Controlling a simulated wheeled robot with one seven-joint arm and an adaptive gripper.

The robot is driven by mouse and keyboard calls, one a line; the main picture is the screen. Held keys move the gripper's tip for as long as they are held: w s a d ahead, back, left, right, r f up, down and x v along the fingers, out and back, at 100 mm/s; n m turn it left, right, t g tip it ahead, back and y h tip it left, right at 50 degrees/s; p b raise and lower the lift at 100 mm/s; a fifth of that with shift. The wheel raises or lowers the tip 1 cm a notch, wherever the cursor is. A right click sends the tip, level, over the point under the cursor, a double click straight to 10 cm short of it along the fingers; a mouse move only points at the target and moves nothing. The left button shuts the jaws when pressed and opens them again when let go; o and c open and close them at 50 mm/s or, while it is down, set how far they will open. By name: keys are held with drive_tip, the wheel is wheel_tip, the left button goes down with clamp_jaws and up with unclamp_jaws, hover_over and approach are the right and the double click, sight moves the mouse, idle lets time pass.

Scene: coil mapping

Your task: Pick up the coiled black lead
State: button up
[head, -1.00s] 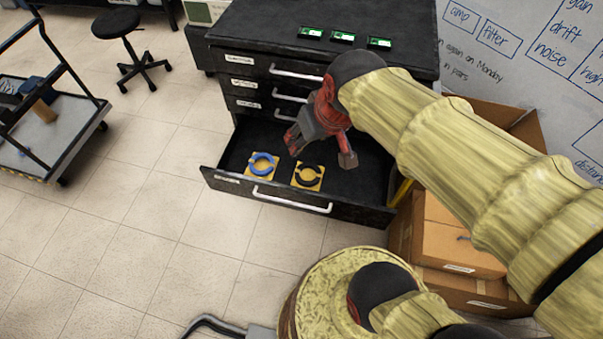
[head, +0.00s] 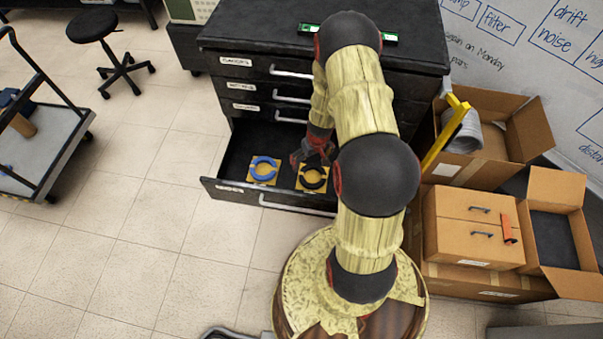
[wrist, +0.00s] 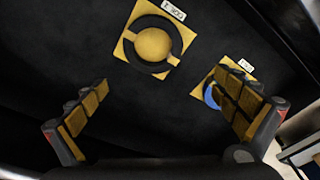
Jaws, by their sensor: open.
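The coiled black lead (head: 312,177) lies as an open ring on a yellow square in the open bottom drawer. In the wrist view the black lead (wrist: 136,61) sits ahead of my fingers, left of centre, with a small label beside it. My gripper (head: 312,152) is inside the drawer space, just behind the black lead in the head view. In the wrist view my gripper (wrist: 165,110) has its two fingers wide apart with nothing between them. A blue coil (head: 263,169) lies on its own yellow square to the left; my right finger partly hides it in the wrist view (wrist: 211,96).
The drawer's front wall (head: 240,196) and side walls surround the coils. The black cabinet (head: 235,60) rises behind, with green items on top, partly hidden by my arm. Cardboard boxes (head: 470,225) stand to the right. A cart (head: 50,135) stands at far left; floor between is clear.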

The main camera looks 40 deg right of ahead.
drive_tip(key=b, duration=0.1)
approach(312, 178)
drive_tip(key=shift+w+a+f, duration=0.15)
drive_tip(key=shift+f, duration=0.4)
drive_tip(key=shift+w+d+f+b, duration=0.1)
drive_tip(key=shift+w+f+b, duration=0.1)
drive_tip(key=shift+f+b, duration=0.5)
drive_tip(key=shift+w+d+f+b, duration=0.15)
drive_tip(key=shift+f+b, duration=0.15)
drive_tip(key=shift+f, duration=0.8)
drive_tip(key=shift+w+d+f+b, duration=0.1)
drive_tip(key=shift+w+f+b, duration=0.1)
drive_tip(key=shift+f+b, duration=0.5)
drive_tip(key=shift+f, duration=0.15)
drive_tip(key=shift+p, duration=0.3)
drive_tip(key=c, duration=1.1)
